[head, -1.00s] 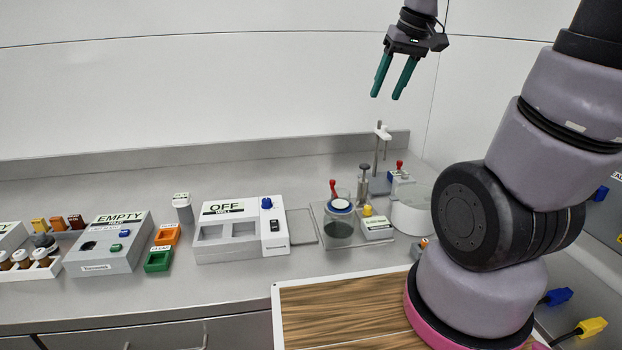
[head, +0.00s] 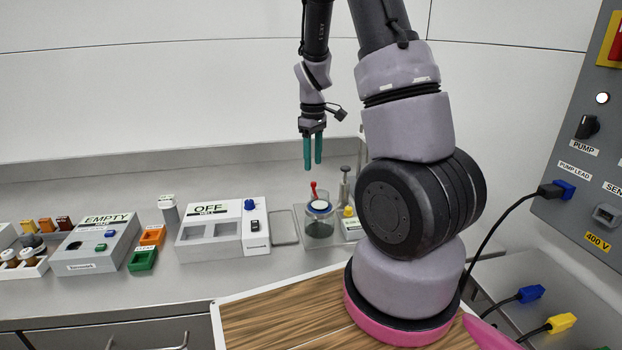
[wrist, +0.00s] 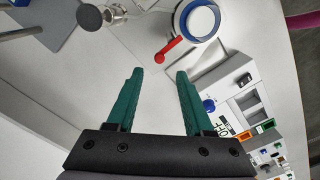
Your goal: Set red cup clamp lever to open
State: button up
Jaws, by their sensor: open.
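The red clamp lever (head: 313,190) sticks up beside the blue-ringed white lid of a clear cup (head: 319,228) on the bench. In the wrist view the red lever (wrist: 168,50) reaches out from the lid (wrist: 200,20) toward lower left, with its knob end nearest my fingers. My gripper (head: 313,167) has two green fingers pointing down, apart and empty, above the lever in the head view. In the wrist view my gripper (wrist: 160,73) has its fingertips just short of the lever's knob. I see no contact.
The OFF station (head: 208,232) stands left of the cup, with a flat grey plate (head: 284,227) between them. A metal plunger (head: 345,188) and a yellow-knobbed box (head: 352,226) stand close on the right. My arm hides the bench beyond. The wall above is clear.

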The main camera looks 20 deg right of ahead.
notch_tip(320, 180, down, 6)
jog(key=shift+f, duration=0.25)
jog(key=shift+c, duration=0.4)
jog(key=shift+d, duration=0.1)
grip_shut()
